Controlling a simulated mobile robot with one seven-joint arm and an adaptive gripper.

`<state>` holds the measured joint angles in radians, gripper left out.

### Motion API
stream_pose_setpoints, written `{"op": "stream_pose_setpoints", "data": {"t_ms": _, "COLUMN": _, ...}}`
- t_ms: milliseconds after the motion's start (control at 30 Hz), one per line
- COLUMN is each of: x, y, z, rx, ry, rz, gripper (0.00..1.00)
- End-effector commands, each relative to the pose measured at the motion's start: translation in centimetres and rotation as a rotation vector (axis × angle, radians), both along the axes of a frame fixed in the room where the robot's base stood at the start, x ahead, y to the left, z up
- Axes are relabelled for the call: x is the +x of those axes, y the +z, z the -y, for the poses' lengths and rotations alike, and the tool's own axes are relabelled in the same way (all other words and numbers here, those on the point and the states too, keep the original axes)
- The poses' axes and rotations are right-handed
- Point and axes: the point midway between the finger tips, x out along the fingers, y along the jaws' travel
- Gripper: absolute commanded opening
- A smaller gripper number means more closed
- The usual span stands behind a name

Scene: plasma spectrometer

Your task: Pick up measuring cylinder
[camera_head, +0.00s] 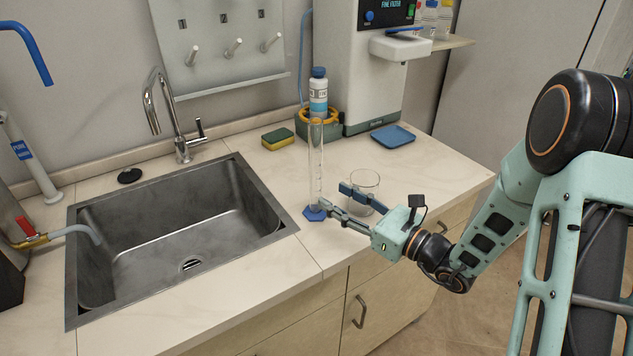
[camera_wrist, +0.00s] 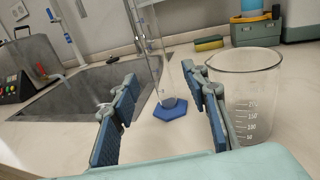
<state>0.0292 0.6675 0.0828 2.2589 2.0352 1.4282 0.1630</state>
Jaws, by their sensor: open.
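The measuring cylinder (camera_head: 316,165) is a tall clear tube on a blue hexagonal foot. It stands upright on the counter to the right of the sink. In the wrist view the measuring cylinder (camera_wrist: 165,75) stands ahead, between the lines of my two fingers, with its top out of frame. My gripper (camera_head: 335,197) is low over the counter, coming from the right, with its fingers close to the lower part of the cylinder. In the wrist view my gripper (camera_wrist: 160,95) is open, with nothing between the blue pads.
A glass beaker (camera_head: 364,190) stands right beside my gripper; in the wrist view the beaker (camera_wrist: 243,95) is close to the right finger. The sink (camera_head: 180,230) lies to the left. A sponge (camera_head: 278,138), a bottle (camera_head: 318,95) and a blue tray (camera_head: 393,136) are behind.

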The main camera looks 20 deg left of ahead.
Motion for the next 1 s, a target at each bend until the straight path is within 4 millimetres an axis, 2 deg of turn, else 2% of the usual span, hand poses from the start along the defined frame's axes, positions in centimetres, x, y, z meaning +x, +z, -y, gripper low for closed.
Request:
{"op": "stream_pose_setpoints", "data": {"t_ms": 33, "x": 0.2, "y": 0.0, "z": -0.8, "rx": 0.0, "ry": 0.004, "rz": 0.001, "gripper": 0.42}}
{"op": "stream_pose_setpoints", "data": {"t_ms": 267, "x": 1.0, "y": 0.2, "z": -2.3, "rx": -0.002, "ry": 0.003, "rz": 0.001, "gripper": 0.42}}
{"op": "stream_pose_setpoints", "data": {"t_ms": 533, "x": 2.4, "y": 0.7, "z": -5.9, "rx": -0.002, "ry": 0.004, "rz": 0.002, "gripper": 0.42}}
{"op": "stream_pose_setpoints", "data": {"t_ms": 867, "x": 2.8, "y": 0.6, "z": -6.5, "rx": -0.003, "ry": 0.0, "rz": 0.002, "gripper": 0.42}}
{"op": "stream_pose_setpoints", "data": {"t_ms": 1000, "x": 2.8, "y": 0.6, "z": -6.5, "rx": -0.004, "ry": 0.001, "rz": 0.003, "gripper": 0.28}}
